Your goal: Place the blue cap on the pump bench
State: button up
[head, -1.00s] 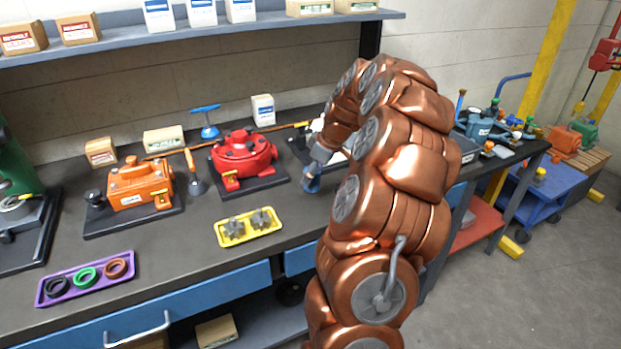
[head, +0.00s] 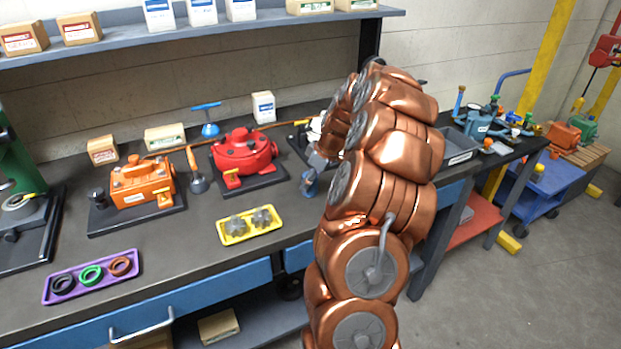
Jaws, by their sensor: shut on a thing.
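The blue cap (head: 309,186) is small and partly hidden by the fingers. My gripper (head: 312,174) is shut on it, just right of the red pump's base plate. I cannot tell whether the cap touches the bench top. The pump bench (head: 185,240) is a long dark worktop with blue drawers. An orange pump (head: 140,186) and a red pump (head: 245,152) stand on it on dark plates. A whitish unit (head: 314,130) behind my gripper is partly hidden by my arm.
A yellow tray (head: 225,239) with grey gears lies near the front edge, left of my gripper. A purple tray (head: 133,257) holds several rings. A grey bin (head: 463,150) and a blue cart (head: 545,180) are to the right. Bare worktop lies between the trays.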

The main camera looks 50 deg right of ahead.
jog(key=shift+f, duration=0.15)
jog(key=o, duration=1.1)
jog(key=shift+r, duration=0.25)
jog(key=b+v, duration=0.3)
jog(key=v, duration=0.8)
jog(key=shift+s+d+r+b, duration=0.1)
jog(key=shift+s+r+b, duration=0.15)
jog(key=shift+r+b, duration=0.15)
